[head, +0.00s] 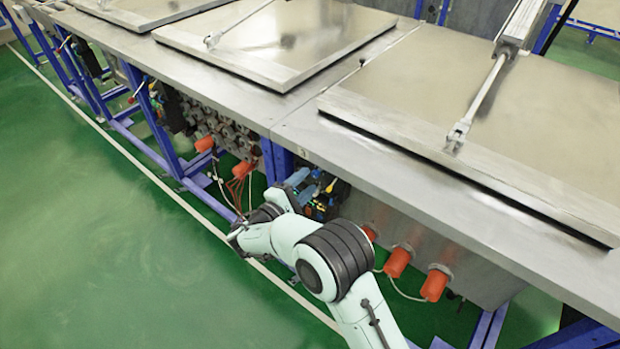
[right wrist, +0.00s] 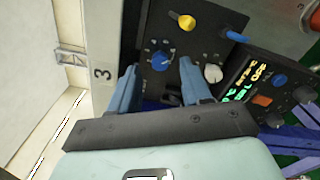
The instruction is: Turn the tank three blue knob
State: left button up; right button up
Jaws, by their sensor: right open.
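A dark control panel (right wrist: 205,45) beside a label with the number 3 shows in the right wrist view. A round blue knob (right wrist: 160,60) with pale tick marks sits on it. My right gripper (right wrist: 159,72) is open, with its blue-grey fingertips to the lower left and lower right of this knob in the picture. The fingers look apart from the knob, but how far they are from the panel is hard to tell. In the head view my right gripper (head: 302,187) is at the panel under the table edge and hides the knob. My left gripper is out of view.
A white knob (right wrist: 212,73) is close to the right finger. A yellow lever (right wrist: 184,21) and a blue lever (right wrist: 237,36) are above. A display unit (right wrist: 262,90) stands at right. The steel table edge (head: 420,190) overhangs the panel; orange plugs (head: 398,262) protrude nearby.

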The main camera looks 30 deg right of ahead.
aim_at(315, 173)
jog(key=shift+x, duration=1.35)
grip_shut()
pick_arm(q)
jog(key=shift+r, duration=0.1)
